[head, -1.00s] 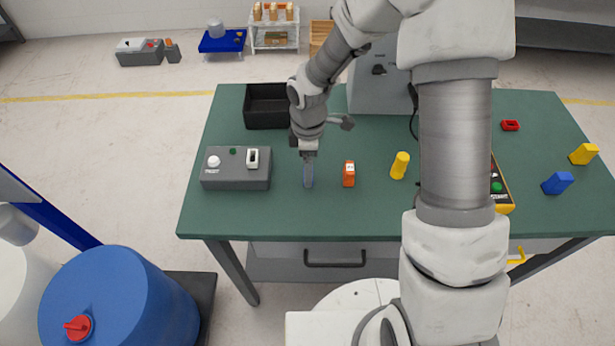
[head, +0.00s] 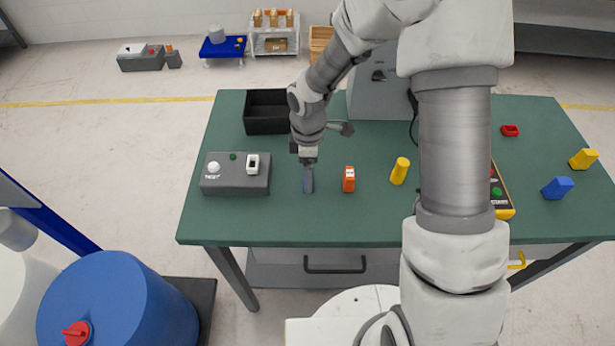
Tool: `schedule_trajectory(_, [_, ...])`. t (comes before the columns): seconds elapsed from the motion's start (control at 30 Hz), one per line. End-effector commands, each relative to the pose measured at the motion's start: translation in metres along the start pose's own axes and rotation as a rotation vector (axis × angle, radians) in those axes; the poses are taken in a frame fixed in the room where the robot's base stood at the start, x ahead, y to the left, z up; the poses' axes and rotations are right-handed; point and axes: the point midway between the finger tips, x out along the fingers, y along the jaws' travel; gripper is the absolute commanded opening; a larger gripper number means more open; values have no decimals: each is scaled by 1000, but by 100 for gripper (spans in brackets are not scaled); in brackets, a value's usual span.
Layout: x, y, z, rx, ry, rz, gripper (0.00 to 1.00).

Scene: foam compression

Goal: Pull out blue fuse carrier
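My gripper (head: 308,182) points down over the green table (head: 375,222), between a grey box and an orange block. A narrow blue-grey shape shows at its fingertips. I cannot tell how much of it is finger and how much is a blue carrier behind or between the fingers. The gap between the fingers is not clear. An orange block (head: 348,180) with a white top mark stands upright just right of the gripper, apart from it. A separate blue block (head: 557,187) lies at the table's right side, far from the gripper.
The grey box (head: 235,182) with a white knob and a white socket is to the left. A black open bin (head: 267,112) is behind it. A yellow cylinder (head: 400,171), a yellow block (head: 583,158) and a red piece (head: 510,130) are to the right.

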Motion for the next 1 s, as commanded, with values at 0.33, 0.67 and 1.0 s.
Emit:
schedule_trajectory(0.33, [0, 0, 0, 0, 0, 0, 33])
schedule_trajectory(0.67, [0, 0, 0, 0, 0, 0, 0])
schedule_trajectory(1.0, [-6, 0, 0, 0, 0, 1, 0])
